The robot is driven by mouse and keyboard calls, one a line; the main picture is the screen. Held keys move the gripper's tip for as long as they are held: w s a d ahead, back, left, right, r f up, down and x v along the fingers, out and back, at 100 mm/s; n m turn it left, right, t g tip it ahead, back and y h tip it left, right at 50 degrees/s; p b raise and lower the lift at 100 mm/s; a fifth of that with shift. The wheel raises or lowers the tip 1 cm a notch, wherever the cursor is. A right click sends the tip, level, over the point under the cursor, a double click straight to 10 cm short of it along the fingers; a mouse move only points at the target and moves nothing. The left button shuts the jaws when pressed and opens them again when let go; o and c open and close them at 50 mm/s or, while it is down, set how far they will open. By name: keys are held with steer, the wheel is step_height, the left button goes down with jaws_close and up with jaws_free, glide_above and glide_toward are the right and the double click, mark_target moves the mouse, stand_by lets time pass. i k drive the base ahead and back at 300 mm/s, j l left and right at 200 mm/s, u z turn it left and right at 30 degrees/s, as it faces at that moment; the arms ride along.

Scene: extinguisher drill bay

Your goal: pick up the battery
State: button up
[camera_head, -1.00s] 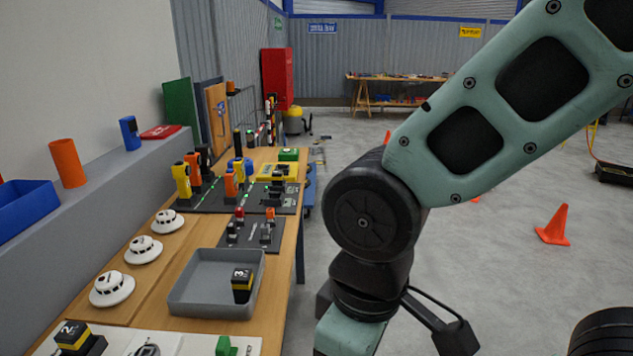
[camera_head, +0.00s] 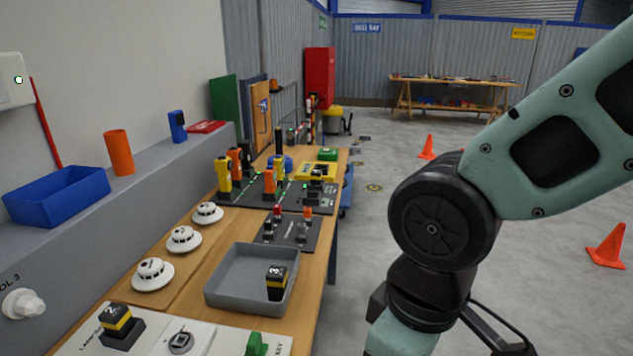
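A black battery with a yellow band and the number 3 (camera_head: 277,283) stands upright in the right part of a grey tray (camera_head: 222,299) on the wooden bench. A similar block marked 2 (camera_head: 117,321) sits in a dark holder on a white panel at the lower left. My arm comes in from the upper right and bends down to the right of the bench. Its lower end leaves the bottom of the picture, so my gripper is out of view. Nothing touches the battery in the tray.
White smoke detectors (camera_head: 153,274) line the bench left of the tray. A dark board (camera_head: 288,232) with small parts lies behind it. A grey ledge with a blue bin (camera_head: 57,196) runs along the wall. Orange cones (camera_head: 607,246) stand on the floor at right.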

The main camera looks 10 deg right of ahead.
mark_target(315, 175)
steer(key=z, duration=0.4)
steer(key=i+z, duration=0.2)
steer(key=i, duration=0.9)
steer(key=i+u, duration=0.2)
steer(key=u, duration=0.15)
steer(key=i+l+u, duration=0.15)
steer(key=u, duration=0.2)
steer(key=i+l+u, duration=0.15)
steer(key=i+u, duration=0.2)
steer(key=u, duration=0.6)
steer(key=k, duration=0.05)
